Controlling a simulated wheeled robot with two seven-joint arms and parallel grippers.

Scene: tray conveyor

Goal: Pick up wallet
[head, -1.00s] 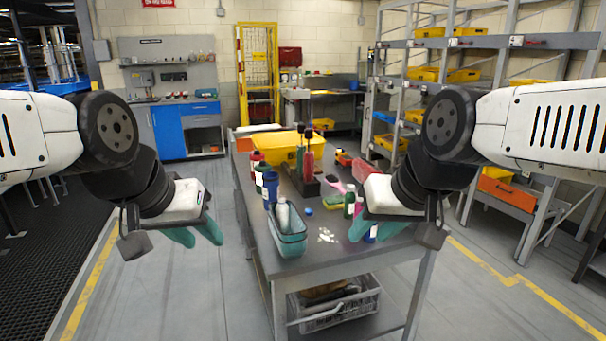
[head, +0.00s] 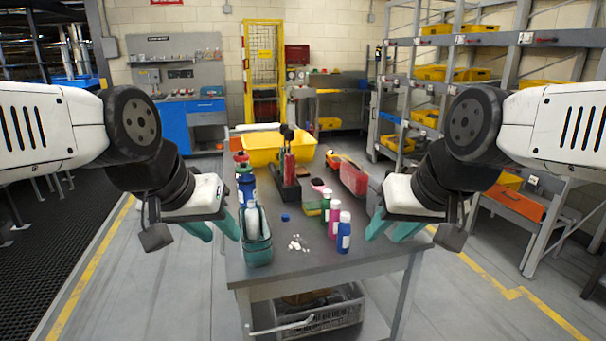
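I cannot pick out a wallet for certain. A red, flat-sided item (head: 354,179) stands near the right edge of the table (head: 315,264); it is too small to tell whether it is the wallet. My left gripper (head: 223,235) is open and empty, with teal fingers apart, at the table's left edge beside the teal basket (head: 257,252). My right gripper (head: 385,236) is open and empty near the table's right edge, in front of the red item and right of the blue bottle (head: 344,234).
A yellow bin (head: 260,150) stands at the table's back. A dark holder (head: 286,190), a pink bottle (head: 334,220), a green bottle (head: 325,203), a blue cap (head: 285,217) and white bits (head: 297,243) stand or lie on the table. The front tabletop is mostly bare.

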